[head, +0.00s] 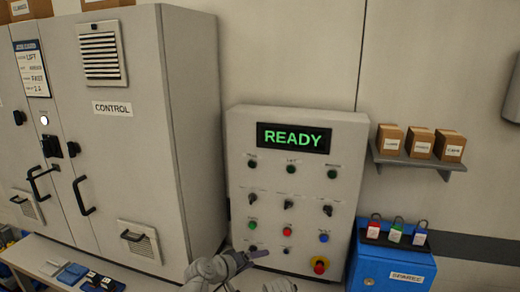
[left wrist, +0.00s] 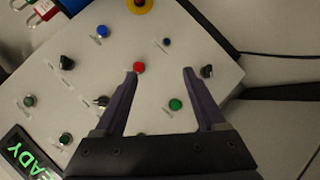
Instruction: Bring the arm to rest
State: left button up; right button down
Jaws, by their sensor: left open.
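My left gripper (head: 266,268) is at the bottom centre of the head view, in front of the lower part of the control panel (head: 240,190). In the left wrist view its two dark fingers (left wrist: 160,74) are spread apart with nothing between them. The red button (left wrist: 139,67) shows close to one fingertip and the green button (left wrist: 175,104) shows between the fingers. I cannot tell whether a fingertip touches the panel. The panel's display (head: 293,137) reads READY in green. My right gripper is not in view.
A grey control cabinet (head: 180,120) with black handles stands left of the panel. A red and yellow emergency stop button (head: 319,266) is low on the panel. To the right are a blue box (head: 365,272) with padlocks and a shelf (head: 415,162) with small cartons.

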pick_arm(q)
jog(key=s+a+f+m+g+y, duration=0.4)
jog(key=s+a+f+g+y, duration=0.45)
jog(key=s+a+f, duration=0.5)
jog(key=s+d+r+m+g, duration=0.1)
jog(key=s+d+r+m, duration=0.1)
jog(key=s+d, duration=0.5)
jog(key=d+m, duration=0.1)
jog(key=d, duration=0.1)
jog(key=shift+d+r+y, duration=0.25)
jog(key=shift+d+y, duration=0.1)
jog(key=shift+s, duration=0.1)
dwell(0.6)
